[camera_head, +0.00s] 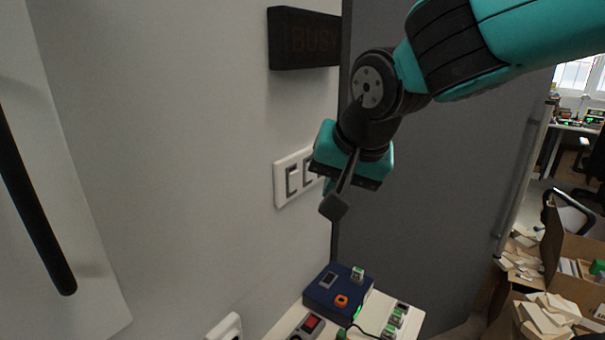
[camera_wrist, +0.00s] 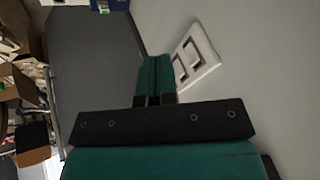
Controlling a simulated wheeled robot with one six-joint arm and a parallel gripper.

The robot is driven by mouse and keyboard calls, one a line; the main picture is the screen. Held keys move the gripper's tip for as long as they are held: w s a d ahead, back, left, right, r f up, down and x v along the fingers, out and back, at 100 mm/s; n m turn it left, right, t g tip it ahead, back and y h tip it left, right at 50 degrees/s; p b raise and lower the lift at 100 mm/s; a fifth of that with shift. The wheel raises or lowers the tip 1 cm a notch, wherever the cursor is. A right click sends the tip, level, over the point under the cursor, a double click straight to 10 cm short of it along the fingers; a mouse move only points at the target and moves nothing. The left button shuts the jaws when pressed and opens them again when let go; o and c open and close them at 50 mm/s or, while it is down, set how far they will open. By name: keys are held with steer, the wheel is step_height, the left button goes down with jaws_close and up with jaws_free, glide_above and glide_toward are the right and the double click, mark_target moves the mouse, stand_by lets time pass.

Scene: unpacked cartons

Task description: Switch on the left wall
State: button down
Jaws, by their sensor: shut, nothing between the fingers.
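A white wall switch plate (camera_head: 281,183) with dark-framed rockers is on the left wall, and its right end is hidden behind my gripper in the head view. In the wrist view the switch plate (camera_wrist: 210,60) shows two rockers, just right of the fingers. My gripper (camera_wrist: 157,62) is shut with its teal fingers together and nothing between them. In the head view my gripper (camera_head: 327,180) is in front of the plate's right part. I cannot tell whether it touches the plate. The rockers' on or off state is not clear.
A dark, unlit BUSY sign (camera_head: 303,38) is above the plate. Below, a small table (camera_head: 288,325) holds a blue box (camera_head: 338,291) with an orange button. A white socket (camera_head: 226,328) is lower left. A grey panel (camera_head: 430,190) stands behind; cartons (camera_head: 575,240) are far right.

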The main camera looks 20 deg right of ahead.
steer(key=w+r+m, duration=0.1)
steer(key=w+d+r+m+t+h, duration=0.1)
steer(key=w, duration=0.1)
steer(key=w+r+m, duration=0.1)
steer(key=m, duration=0.1)
steer(key=shift+w+d+t, duration=0.2)
steer(key=shift+d+t, duration=0.2)
steer(key=p, duration=0.5)
glide_toward(294, 182)
steer(key=w+d+f, duration=0.2)
steer(key=w+f, duration=0.1)
steer(key=f, duration=0.2)
steer(key=shift+w+a, duration=0.45)
steer(key=shift+w, duration=0.05)
